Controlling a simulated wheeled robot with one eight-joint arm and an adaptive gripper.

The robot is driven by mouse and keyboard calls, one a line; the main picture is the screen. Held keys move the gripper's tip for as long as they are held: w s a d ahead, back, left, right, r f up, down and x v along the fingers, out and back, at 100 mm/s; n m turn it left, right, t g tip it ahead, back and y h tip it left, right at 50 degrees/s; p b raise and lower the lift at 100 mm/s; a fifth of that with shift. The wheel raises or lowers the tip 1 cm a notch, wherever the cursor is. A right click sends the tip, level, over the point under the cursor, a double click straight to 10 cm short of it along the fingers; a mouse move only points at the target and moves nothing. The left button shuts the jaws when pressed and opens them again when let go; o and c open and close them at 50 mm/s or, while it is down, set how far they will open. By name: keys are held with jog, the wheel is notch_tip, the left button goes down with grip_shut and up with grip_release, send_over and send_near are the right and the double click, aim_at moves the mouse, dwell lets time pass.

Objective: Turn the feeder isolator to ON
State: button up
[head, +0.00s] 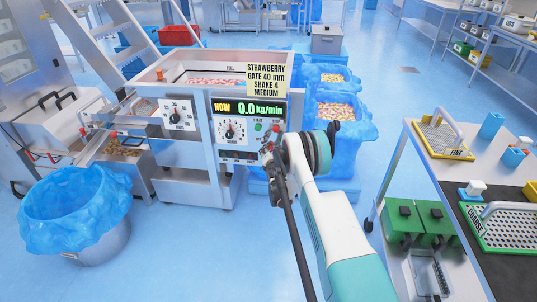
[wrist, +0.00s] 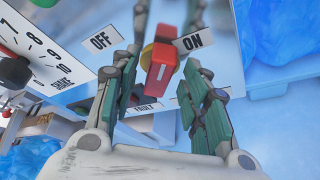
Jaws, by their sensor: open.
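The feeder isolator (wrist: 162,66) is a red handle with a white line on a yellow base, in the wrist view. An OFF label (wrist: 100,41) is at its upper left and an ON label (wrist: 193,41) at its upper right. The handle stands near upright in this view, between the labels; I cannot tell which setting it is at. My gripper (wrist: 160,80) is open, with one finger on each side of the handle. Contact is not clear. In the head view my gripper (head: 268,153) is at the feeder panel (head: 222,107) and mostly hides the isolator.
The panel has a display reading 0.0 kg/min (head: 248,108) and a knob (head: 230,131) left of my gripper. A blue-lined bin (head: 75,205) stands at the left. Blue-lined tubs (head: 345,130) stand behind my arm.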

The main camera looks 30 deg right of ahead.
jog(key=v, duration=1.2)
